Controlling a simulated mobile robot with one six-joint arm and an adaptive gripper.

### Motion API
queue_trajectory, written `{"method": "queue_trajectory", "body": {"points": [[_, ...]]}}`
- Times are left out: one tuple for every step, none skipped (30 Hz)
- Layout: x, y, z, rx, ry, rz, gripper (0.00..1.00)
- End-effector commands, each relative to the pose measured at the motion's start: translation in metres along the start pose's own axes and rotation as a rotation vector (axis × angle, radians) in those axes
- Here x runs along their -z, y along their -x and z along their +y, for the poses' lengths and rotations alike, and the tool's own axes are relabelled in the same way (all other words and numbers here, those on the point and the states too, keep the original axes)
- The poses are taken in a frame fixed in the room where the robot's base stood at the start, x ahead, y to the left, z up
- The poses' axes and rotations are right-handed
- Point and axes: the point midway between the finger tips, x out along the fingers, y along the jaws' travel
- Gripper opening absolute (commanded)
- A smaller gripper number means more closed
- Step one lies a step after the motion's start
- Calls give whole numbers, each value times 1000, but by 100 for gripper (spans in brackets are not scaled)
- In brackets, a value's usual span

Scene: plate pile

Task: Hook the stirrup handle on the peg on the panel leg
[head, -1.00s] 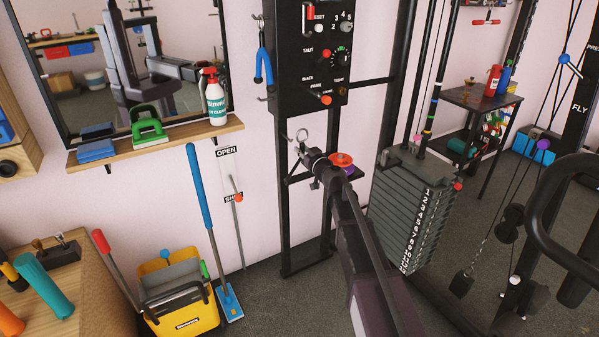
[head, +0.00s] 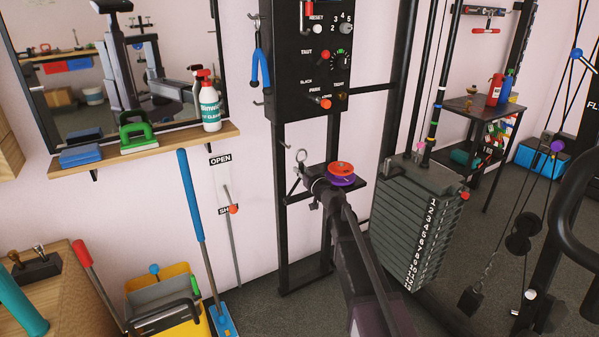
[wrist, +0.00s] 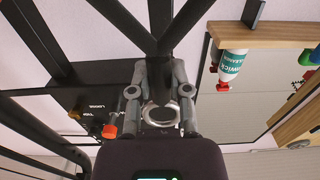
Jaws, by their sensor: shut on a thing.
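My gripper (head: 311,186) is in front of the lower frame of the black panel (head: 318,60), close to its left leg (head: 293,235). It is shut on the stirrup handle, whose metal ring (head: 301,156) stands above the fingers. In the wrist view, the ring (wrist: 160,115) shows between the two fingers (wrist: 160,95); the rest of the handle is mostly hidden. A small peg (head: 286,144) sticks out from the left leg, just left of and above the ring. I cannot tell whether handle and peg touch.
A shelf with red and purple discs (head: 341,169) sits just right of my gripper. A blue two-legged thing (head: 260,66) hangs from a panel hook.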

Motion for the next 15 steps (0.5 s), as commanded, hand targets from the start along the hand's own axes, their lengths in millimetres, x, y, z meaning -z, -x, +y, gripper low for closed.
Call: {"method": "queue_trajectory", "body": {"points": [[0,0,-1,1,0,0,0],[0,-1,-1,1,0,0,0],[0,-1,-1,1,0,0,0],[0,-1,-1,1,0,0,0],[0,-2,-1,1,0,0,0],[0,-2,-1,2,0,0,0],[0,-3,-1,2,0,0,0],[0,-3,-1,2,0,0,0],[0,-4,-1,2,0,0,0],[0,-5,-2,2,0,0,0],[0,-6,-2,2,0,0,0],[-1,-7,-2,2,0,0,0],[-1,-8,-2,2,0,0,0],[-1,-10,-2,2,0,0,0],[-1,-11,-2,2,0,0,0]]}}
